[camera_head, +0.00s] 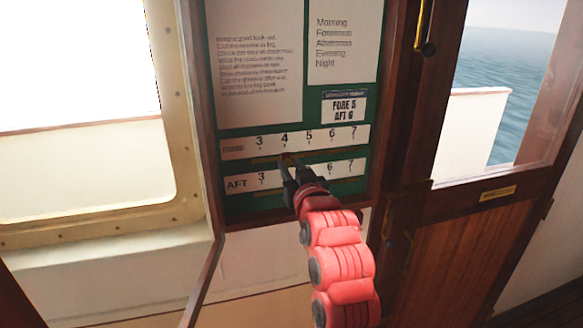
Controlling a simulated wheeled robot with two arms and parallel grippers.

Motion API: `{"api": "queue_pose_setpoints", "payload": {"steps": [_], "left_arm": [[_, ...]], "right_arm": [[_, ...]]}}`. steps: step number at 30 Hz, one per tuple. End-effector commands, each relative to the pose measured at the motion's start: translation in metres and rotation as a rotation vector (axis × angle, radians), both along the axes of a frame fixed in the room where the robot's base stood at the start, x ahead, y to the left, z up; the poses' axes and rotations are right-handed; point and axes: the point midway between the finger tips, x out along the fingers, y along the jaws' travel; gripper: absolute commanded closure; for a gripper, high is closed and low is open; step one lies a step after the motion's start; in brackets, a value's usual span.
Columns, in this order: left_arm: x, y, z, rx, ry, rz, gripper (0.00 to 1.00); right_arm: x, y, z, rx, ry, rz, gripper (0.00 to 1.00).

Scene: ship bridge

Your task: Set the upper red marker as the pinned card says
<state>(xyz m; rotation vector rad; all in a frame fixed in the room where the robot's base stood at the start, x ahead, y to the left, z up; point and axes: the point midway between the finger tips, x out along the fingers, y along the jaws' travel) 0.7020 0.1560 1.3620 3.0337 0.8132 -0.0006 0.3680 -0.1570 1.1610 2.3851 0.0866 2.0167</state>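The pinned card (344,107) reads "FORE 5" and "AFT 6". The upper scale strip (309,142), marked FORE, carries the numbers 3 to 7. A small dark-red spot, which looks like the upper red marker (288,156), sits just below the strip near the 4. The gripper covers the middle of the lower AFT strip (263,179), where 3, 6 and 7 show. No lower marker is visible.
The green board (310,107) sits in a wooden frame with a text sheet (258,60) and a watch list (342,35) above the scales. A wooden door (440,250) with a window stands to the right. A window (80,100) is on the left.

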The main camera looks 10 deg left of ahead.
Motion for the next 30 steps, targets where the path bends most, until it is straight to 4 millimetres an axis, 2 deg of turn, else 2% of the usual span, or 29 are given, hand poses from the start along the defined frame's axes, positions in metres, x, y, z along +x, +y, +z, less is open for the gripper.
{"api": "queue_pose_setpoints", "payload": {"steps": [1, 4, 5, 30], "left_arm": [[0.0, -0.0001, 0.0, 0.0, 0.0, 0.0, 0.81], [0.0, -0.0001, 0.0, 0.0, 0.0, 0.0, 0.99], [0.0, -0.0001, 0.0, 0.0, 0.0, 0.0, 1.0], [-0.0001, -0.0003, 0.0, 0.001, 0.001, 0.0, 1.0]], "right_arm": [[0.0, 0.0, 0.0, 0.0, 0.0, 0.0, 0.42], [0.0, 0.0, 0.0, 0.0, 0.0, 0.0, 0.42], [0.0, 0.0, 0.0, 0.0, 0.0, 0.0, 0.42], [0.0, 0.0, 0.0, 0.0, 0.0, 0.0, 0.42]]}}
